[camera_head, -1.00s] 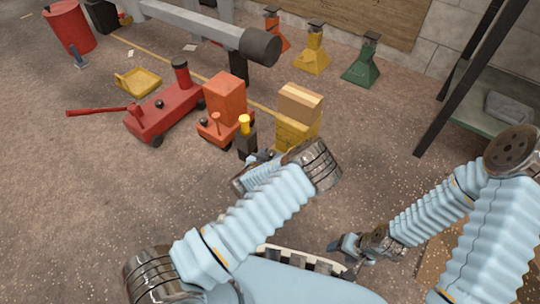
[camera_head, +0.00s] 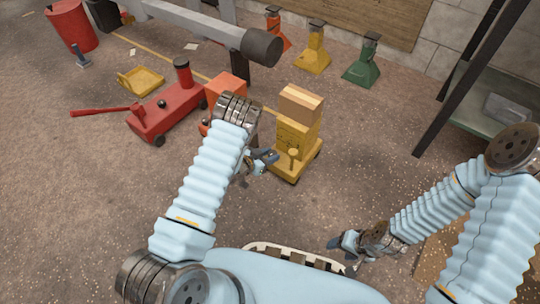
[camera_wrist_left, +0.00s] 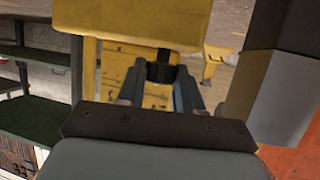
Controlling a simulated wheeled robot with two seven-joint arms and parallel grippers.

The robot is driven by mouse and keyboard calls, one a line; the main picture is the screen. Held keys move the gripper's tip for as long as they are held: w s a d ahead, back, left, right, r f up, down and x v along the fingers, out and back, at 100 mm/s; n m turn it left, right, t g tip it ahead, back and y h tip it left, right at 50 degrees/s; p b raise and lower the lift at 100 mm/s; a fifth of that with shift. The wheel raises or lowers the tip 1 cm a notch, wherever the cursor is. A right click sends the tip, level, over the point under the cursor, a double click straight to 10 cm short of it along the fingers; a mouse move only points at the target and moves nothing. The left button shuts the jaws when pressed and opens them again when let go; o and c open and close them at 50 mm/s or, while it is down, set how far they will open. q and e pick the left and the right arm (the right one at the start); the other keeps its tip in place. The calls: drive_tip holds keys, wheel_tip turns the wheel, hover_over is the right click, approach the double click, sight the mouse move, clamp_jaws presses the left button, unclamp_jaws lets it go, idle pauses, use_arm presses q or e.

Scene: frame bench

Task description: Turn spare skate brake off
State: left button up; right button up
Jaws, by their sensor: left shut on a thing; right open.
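A yellow skate (camera_head: 297,172) stands in the middle of the floor under a yellow block with a tan box on top. My left gripper (camera_head: 262,160) is between the two skates, at the left of the yellow one. In the left wrist view its jaws are shut on a dark narrow piece (camera_wrist_left: 162,69) below a yellow part. My right gripper (camera_head: 340,245) is open and empty.
A red floor jack (camera_head: 165,112) with a long handle and a yellow tray (camera_head: 141,79) are at the left. Orange, yellow (camera_head: 313,58) and green (camera_head: 361,68) stands line the back. A dark-legged bench (camera_head: 455,90) is at the right. The floor in front is bare.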

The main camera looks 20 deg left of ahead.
use_arm(q)
drive_tip(key=shift+w+d+r+m, duration=0.1)
drive_tip(key=shift+w+r+m, duration=0.1)
drive_tip(key=shift+r+m, duration=0.15)
drive_tip(key=o, duration=1)
drive_tip(key=shift+o, duration=0.2)
drive_tip(key=shift+s, duration=0.1)
drive_tip(key=shift+s+a, duration=0.15)
drive_tip(key=shift+a, duration=0.05)
drive_tip(key=p+v, duration=0.3)
drive_tip(key=v, duration=1)
drive_tip(key=shift+a, duration=0.2)
drive_tip(key=shift+s, duration=0.1)
